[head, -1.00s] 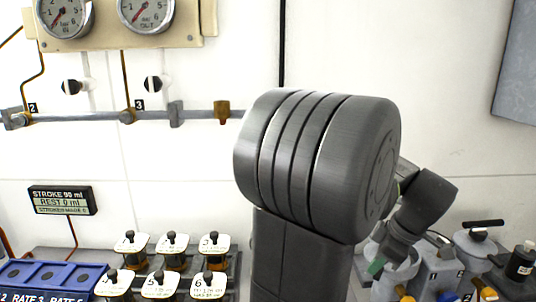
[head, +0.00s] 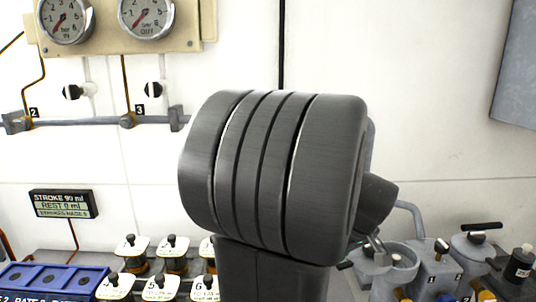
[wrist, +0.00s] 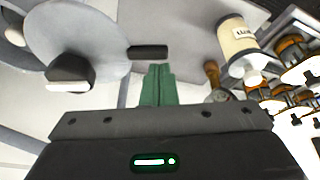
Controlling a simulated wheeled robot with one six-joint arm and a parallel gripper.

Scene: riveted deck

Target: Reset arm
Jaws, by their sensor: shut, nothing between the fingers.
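My gripper (wrist: 158,85) shows in the wrist view as two green fingers pressed together, with nothing between them. In the head view my gripper is hidden behind my own large grey arm joint, which fills the middle of the picture. In the wrist view the fingers stand before a grey disc and a grey surface, apart from the labelled cream cylinder (wrist: 237,40) to their right. I cannot tell how far the fingertips are from the surface behind them.
Several white-topped units (head: 172,246) and a blue rack (head: 50,277) stand at lower left. Grey valve bodies (head: 433,262) and a black-capped bottle (head: 520,262) stand at lower right. Two gauges (head: 146,14) hang above a wall pipe (head: 80,122).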

